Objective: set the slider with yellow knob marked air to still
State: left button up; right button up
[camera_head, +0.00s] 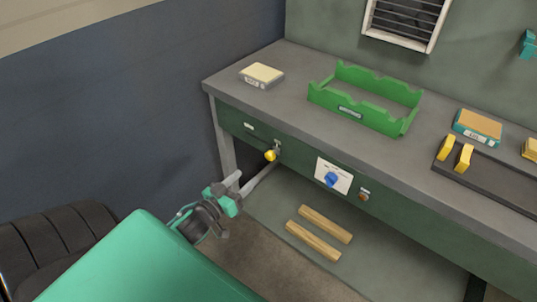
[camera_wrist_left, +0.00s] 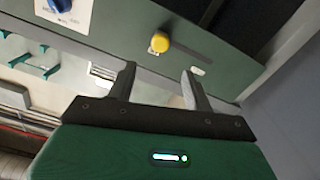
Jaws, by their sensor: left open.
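The slider's yellow knob (camera_head: 270,155) sticks out from the green front panel of the workbench, near its left end. It also shows in the left wrist view (camera_wrist_left: 159,42), beyond my fingertips. A small pale label (camera_head: 249,127) is beside it, too small to read. My left gripper (camera_head: 236,186) is below and left of the knob in the head view. In the left wrist view its two fingers (camera_wrist_left: 158,72) stand apart with nothing between them, and the knob is clear of them. My right gripper is not in view.
A blue dial (camera_head: 332,179) on a white plate and a small brown knob (camera_head: 363,195) are further right on the panel. A green tray (camera_head: 352,113) and a boxed block (camera_head: 262,75) stand on the benchtop. Two wooden bars (camera_head: 325,224) lie on the lower shelf.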

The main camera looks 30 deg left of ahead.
aim_at(268, 157)
pick_arm(q)
jog(key=w, duration=0.8)
jog(key=w+d, duration=0.1)
jog(key=w, duration=0.4)
jog(key=shift+w, duration=0.1)
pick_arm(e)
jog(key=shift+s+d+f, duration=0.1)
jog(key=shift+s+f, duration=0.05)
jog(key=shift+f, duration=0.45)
pick_arm(q)
jog(key=shift+c, duration=0.4)
